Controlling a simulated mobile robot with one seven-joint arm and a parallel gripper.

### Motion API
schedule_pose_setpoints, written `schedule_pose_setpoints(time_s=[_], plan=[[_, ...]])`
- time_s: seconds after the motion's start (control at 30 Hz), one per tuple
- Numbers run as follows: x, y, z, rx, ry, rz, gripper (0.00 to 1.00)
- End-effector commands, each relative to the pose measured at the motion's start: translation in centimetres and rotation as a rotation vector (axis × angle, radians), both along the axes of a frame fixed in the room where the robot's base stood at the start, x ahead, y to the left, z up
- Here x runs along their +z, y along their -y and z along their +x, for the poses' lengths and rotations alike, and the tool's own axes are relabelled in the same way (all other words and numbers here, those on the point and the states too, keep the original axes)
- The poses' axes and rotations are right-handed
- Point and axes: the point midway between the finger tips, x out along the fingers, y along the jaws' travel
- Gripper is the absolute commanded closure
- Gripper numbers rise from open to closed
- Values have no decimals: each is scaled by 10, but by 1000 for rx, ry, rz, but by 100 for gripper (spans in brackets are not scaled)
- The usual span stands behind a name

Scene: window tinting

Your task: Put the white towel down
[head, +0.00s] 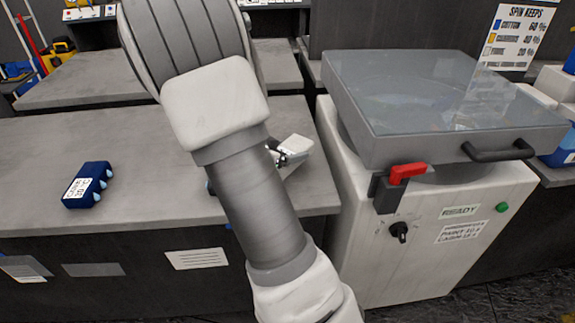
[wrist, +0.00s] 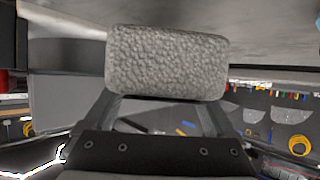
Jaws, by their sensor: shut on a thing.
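The white towel (wrist: 167,62) fills the upper middle of the wrist view as a thick, rough-textured pad. My gripper (wrist: 163,101) is shut on it, one finger at each side. In the head view the towel (head: 297,143) shows as a small white block just right of my forearm, over the right end of the grey counter (head: 130,150). My arm hides most of the gripper there. I cannot tell whether the towel touches the counter.
A dark blue bundle with a white label (head: 87,185) lies on the counter's left part. A white spin machine (head: 375,230) with a closed clear lid (head: 420,90) and red latch (head: 408,172) stands right of the counter. The counter between bundle and arm is clear.

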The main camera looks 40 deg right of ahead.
Motion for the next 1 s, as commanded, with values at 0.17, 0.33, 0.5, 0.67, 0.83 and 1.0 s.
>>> schedule_pose_setpoints(time_s=[0.17, 0.33, 0.5, 0.67, 0.83, 1.0], plan=[[-17, 1, 1, 0, -3, -1, 75], [-41, 1, 1, 0, -2, -1, 75], [-40, 1, 1, 0, 1, -1, 75], [-42, 1, 1, 0, -1, -1, 75], [-43, 0, 1, 0, -1, 0, 0], [-43, 0, 1, 0, -1, 0, 0]])
